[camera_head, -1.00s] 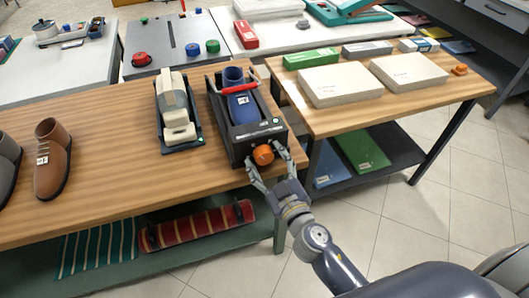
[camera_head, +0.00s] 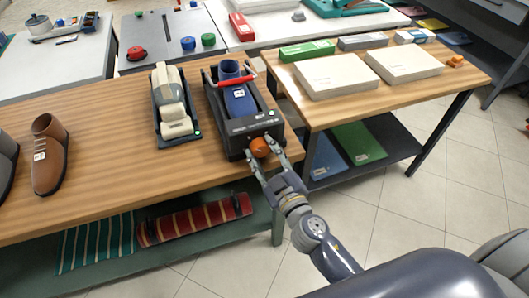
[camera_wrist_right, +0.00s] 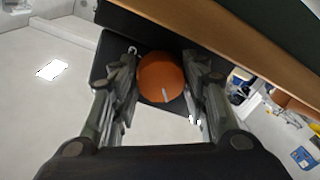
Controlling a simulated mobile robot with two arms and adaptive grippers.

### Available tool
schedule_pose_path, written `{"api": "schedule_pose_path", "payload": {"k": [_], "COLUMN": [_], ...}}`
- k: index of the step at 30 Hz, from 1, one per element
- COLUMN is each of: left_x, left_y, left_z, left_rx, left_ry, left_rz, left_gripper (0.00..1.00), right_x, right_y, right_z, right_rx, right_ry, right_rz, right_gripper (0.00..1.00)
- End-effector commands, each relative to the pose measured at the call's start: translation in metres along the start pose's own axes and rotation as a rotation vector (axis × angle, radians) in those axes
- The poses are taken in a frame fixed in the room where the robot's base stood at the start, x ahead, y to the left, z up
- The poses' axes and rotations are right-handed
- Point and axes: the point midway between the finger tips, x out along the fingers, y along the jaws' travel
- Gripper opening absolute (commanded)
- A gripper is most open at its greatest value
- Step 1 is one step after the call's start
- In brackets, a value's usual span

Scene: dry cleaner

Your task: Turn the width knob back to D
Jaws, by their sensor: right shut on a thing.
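The orange width knob (camera_head: 259,147) sits on the front face of a black shoe-stretching machine (camera_head: 245,129) that holds a blue shoe (camera_head: 238,97). In the right wrist view the round knob (camera_wrist_right: 161,77) has a pale pointer mark near its lower edge. My right gripper (camera_head: 262,155) has its two fingers on either side of the knob, shut on it. In the right wrist view the fingers (camera_wrist_right: 160,85) flank the knob left and right. Letters around the knob are not legible. My left gripper is not in view.
A second machine with a cream shoe-shaped form (camera_head: 172,105) stands to the left, and a brown shoe (camera_head: 48,155) further left. White boxes (camera_head: 335,76) lie on the table at right. Open tiled floor lies before the tables.

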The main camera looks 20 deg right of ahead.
Motion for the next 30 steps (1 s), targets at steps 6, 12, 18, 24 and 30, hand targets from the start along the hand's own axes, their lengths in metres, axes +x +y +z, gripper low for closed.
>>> {"api": "schedule_pose_path", "payload": {"k": [6,12,18,24,30], "left_x": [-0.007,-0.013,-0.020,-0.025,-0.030], "left_y": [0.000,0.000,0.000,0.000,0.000], "left_z": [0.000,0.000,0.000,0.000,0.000], "left_rx": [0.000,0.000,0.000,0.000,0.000], "left_ry": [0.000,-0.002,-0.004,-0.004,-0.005], "left_rz": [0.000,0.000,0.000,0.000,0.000], "left_gripper": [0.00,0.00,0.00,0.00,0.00], "right_x": [0.000,0.000,0.000,0.001,0.001], "right_y": [0.002,0.002,0.003,0.003,0.003], "right_z": [-0.002,-0.003,-0.004,-0.005,-0.005], "right_rx": [-0.168,-0.357,-0.547,-0.733,-0.899], "right_ry": [-0.010,-0.022,-0.033,-0.044,-0.055], "right_rz": [-0.004,-0.009,-0.013,-0.018,-0.022], "right_gripper": [0.17,0.17,0.17,0.17,0.17]}}
